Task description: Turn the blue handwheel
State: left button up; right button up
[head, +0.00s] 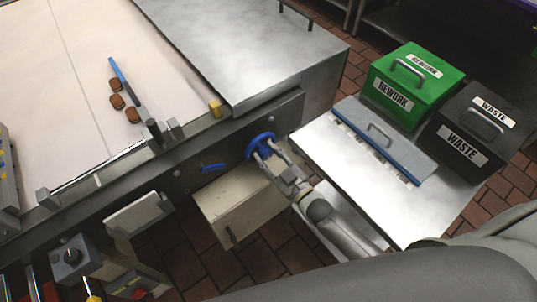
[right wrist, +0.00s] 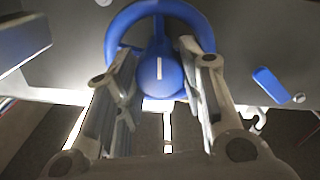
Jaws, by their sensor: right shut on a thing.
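The blue handwheel (head: 259,145) sits on the dark side panel of the conveyor machine, near its right end. My right gripper (head: 273,155) reaches it from the lower right and is shut on it. In the right wrist view the handwheel (right wrist: 158,68) shows large, its hub with a white mark between the two fingers of my right gripper (right wrist: 160,85). The top of the rim shows beyond the fingers; parts of the lower rim are hidden behind them. My left gripper is not in view.
A small blue lever (head: 212,168) is on the panel left of the wheel. A cream box (head: 232,203) stands below. A metal table (head: 318,140) on the right holds a green REWORK bin (head: 440,85), a black WASTE bin (head: 440,125) and a blue-grey lidded tray (head: 405,160).

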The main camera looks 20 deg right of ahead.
jog(key=shift+f+m, duration=0.1)
jog(key=shift+m, duration=0.4)
jog(key=o, duration=1)
jog(key=shift+s, duration=0.1)
jog(key=v, duration=1.2)
